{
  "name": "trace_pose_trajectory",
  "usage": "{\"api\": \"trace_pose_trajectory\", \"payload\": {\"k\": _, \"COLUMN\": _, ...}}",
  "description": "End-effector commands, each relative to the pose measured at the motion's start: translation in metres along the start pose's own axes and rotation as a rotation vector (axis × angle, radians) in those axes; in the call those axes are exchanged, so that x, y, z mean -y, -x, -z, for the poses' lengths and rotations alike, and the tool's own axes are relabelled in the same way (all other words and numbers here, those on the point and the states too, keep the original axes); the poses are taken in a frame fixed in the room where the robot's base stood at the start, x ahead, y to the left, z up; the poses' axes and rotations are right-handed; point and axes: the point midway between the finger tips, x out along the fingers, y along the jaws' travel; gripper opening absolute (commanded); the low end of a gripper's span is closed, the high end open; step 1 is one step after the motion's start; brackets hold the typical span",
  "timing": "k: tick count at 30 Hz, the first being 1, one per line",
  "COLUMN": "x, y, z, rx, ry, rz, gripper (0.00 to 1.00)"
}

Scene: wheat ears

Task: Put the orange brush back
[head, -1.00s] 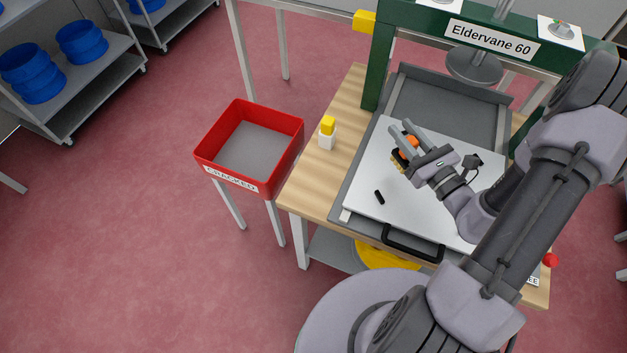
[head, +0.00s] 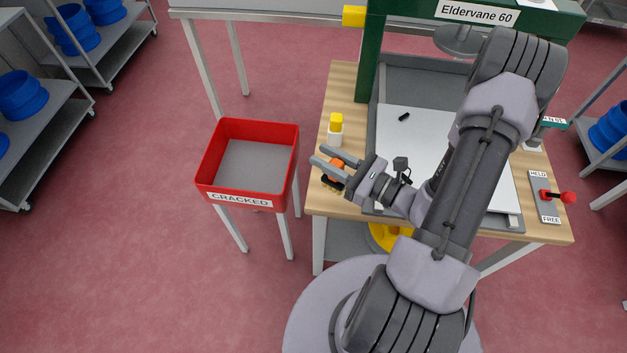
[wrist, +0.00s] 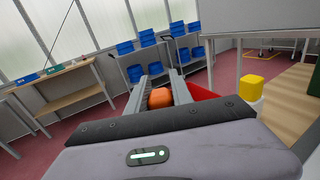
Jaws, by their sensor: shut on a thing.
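The orange brush (head: 335,171) has an orange top and dark-and-tan bristles pointing down. My gripper (head: 328,158) is shut on it, above the left front part of the wooden bench (head: 343,104). I cannot tell whether the bristles touch the wood. In the wrist view the brush's orange top (wrist: 160,98) sits between the two grey fingers.
A yellow-capped white bottle (head: 335,130) stands on the bench close behind the brush. A red bin marked CRACKED (head: 240,196) stands to the left. A white plate with a small black piece (head: 404,117) lies under the green press (head: 372,60). A red-knobbed lever (head: 555,196) is at right.

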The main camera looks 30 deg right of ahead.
Motion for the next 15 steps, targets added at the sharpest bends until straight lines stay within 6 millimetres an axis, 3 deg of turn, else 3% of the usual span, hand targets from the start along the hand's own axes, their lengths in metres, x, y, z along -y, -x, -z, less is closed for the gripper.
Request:
{"api": "trace_pose_trajectory", "payload": {"k": 3, "x": 0.003, "y": 0.038, "z": 0.004, "rx": -0.001, "ry": 0.004, "rz": -0.003, "gripper": 0.00}}
{"api": "trace_pose_trajectory", "payload": {"k": 9, "x": -0.007, "y": 0.094, "z": 0.012, "rx": -0.007, "ry": 0.019, "rz": -0.025, "gripper": 0.00}}
{"api": "trace_pose_trajectory", "payload": {"k": 12, "x": -0.010, "y": 0.101, "z": 0.015, "rx": -0.010, "ry": 0.023, "rz": -0.036, "gripper": 0.00}}
{"api": "trace_pose_trajectory", "payload": {"k": 15, "x": -0.004, "y": 0.081, "z": 0.020, "rx": -0.011, "ry": 0.024, "rz": -0.045, "gripper": 0.00}}
